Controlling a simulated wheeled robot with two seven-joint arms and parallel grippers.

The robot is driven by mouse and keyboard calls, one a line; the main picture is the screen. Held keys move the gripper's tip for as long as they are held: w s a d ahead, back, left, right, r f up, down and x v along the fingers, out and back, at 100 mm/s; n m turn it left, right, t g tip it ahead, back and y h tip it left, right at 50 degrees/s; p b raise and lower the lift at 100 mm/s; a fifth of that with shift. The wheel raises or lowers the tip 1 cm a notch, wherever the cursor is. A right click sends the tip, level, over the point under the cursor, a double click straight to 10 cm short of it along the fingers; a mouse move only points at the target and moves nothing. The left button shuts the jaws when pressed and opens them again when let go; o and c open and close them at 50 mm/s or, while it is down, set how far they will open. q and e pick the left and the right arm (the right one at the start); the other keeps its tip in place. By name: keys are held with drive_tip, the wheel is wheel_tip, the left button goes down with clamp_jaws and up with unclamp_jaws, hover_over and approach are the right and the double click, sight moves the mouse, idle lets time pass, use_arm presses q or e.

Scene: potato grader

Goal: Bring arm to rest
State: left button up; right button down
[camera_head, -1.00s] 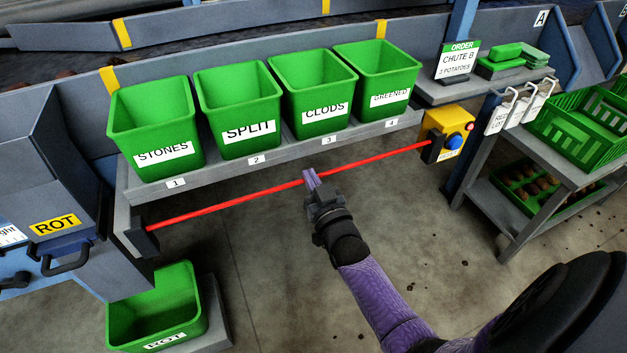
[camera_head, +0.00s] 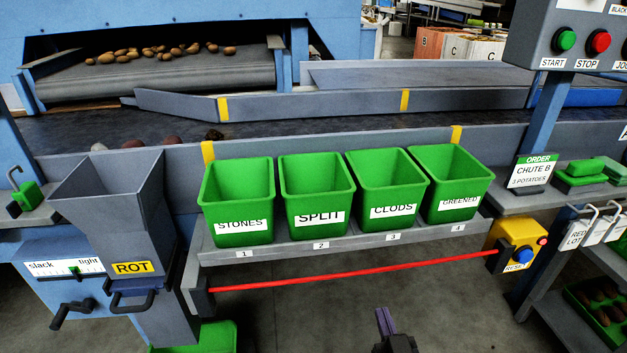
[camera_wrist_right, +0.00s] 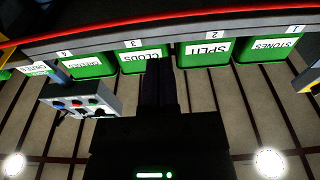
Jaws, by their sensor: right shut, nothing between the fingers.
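My right gripper (camera_head: 386,322) is at the bottom of the head view, pointing up toward the bin shelf. Its purple fingers are together with nothing between them. It is below and in front of the red cord (camera_head: 350,273), apart from it in the picture. In the right wrist view the dark shut fingers (camera_wrist_right: 160,85) stand in the middle, with the green bins beyond and the red cord (camera_wrist_right: 130,17) along the top. Most of my right arm is out of the head view. My left gripper is not in view.
Green bins labelled STONES (camera_head: 238,202), SPLIT (camera_head: 316,196), CLODS (camera_head: 386,190) and GREENED (camera_head: 455,183) stand on the grey shelf (camera_head: 340,243). A yellow button box (camera_head: 514,243) is at the cord's right end. The ROT chute (camera_head: 120,215) is left.

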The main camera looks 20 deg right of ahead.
drive_tip(key=s+a+f+n+g+y+p, duration=0.3)
drive_tip(key=s+a+f+g+y+p, duration=0.15)
drive_tip(key=s+f+g, duration=0.65)
use_arm(q)
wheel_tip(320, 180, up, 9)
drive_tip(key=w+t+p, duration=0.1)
drive_tip(key=p, duration=0.3)
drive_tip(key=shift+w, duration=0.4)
use_arm(e)
drive_tip(key=s+f+n+g, duration=0.1)
drive_tip(key=s+f+g, duration=0.3)
drive_tip(key=s, duration=1)
drive_tip(key=s+f+n+g, duration=0.1)
drive_tip(key=s+f+g, duration=0.3)
drive_tip(key=s, duration=1)
drive_tip(key=shift+a+g+h, duration=0.15)
drive_tip(key=shift+g+h, duration=0.15)
drive_tip(key=shift+h, duration=0.15)
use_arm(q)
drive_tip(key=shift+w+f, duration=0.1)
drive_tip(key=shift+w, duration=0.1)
use_arm(e)
drive_tip(key=shift+f, duration=0.1)
